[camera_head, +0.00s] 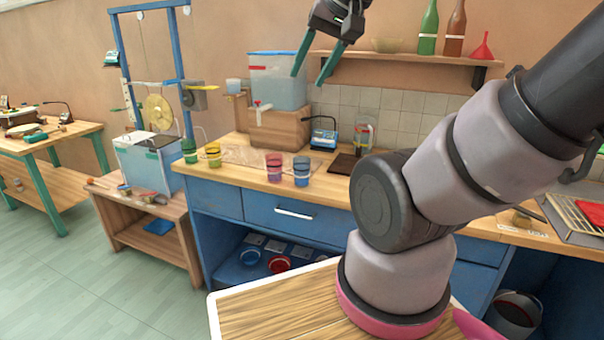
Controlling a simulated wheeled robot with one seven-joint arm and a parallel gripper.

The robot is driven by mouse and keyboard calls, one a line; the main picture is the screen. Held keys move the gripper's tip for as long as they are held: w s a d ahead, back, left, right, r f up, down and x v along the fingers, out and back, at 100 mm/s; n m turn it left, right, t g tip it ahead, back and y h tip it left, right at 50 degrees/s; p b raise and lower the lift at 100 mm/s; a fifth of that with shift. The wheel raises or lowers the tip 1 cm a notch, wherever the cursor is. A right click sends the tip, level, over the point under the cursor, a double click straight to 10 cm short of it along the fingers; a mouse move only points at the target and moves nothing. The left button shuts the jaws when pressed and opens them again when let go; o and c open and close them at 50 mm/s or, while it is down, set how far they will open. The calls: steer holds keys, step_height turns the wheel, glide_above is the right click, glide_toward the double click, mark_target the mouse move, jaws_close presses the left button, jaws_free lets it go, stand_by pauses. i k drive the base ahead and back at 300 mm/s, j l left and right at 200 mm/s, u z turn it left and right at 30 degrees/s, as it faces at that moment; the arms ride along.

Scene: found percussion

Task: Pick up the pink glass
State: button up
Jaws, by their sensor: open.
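My gripper (308,79) hangs high at the top of the view with its green fingers spread and nothing between them. In the picture it is well above the counter (235,167). A pink-red glass (274,167) with a dark band stands upright on the counter near its front edge. I cannot tell whether these two touch.
A yellow glass (213,155) and a green glass (189,151) stand further left. Behind are a water tank (279,80) on a wooden block (272,128) and a small blue device (324,136). A shelf (400,58) holds bottles. My arm hides part of the right counter.

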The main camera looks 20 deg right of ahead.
mark_target(274, 161)
steer(key=i+j+z, duration=0.1)
steer(key=j+z, duration=0.2)
steer(key=j, duration=0.45)
steer(key=j+z, duration=0.3)
steer(key=j, duration=0.5)
steer(key=i+z, duration=0.1)
steer(key=z, duration=0.8)
steer(key=i+z, duration=0.15)
steer(key=z, duration=0.25)
steer(key=i+j, duration=0.25)
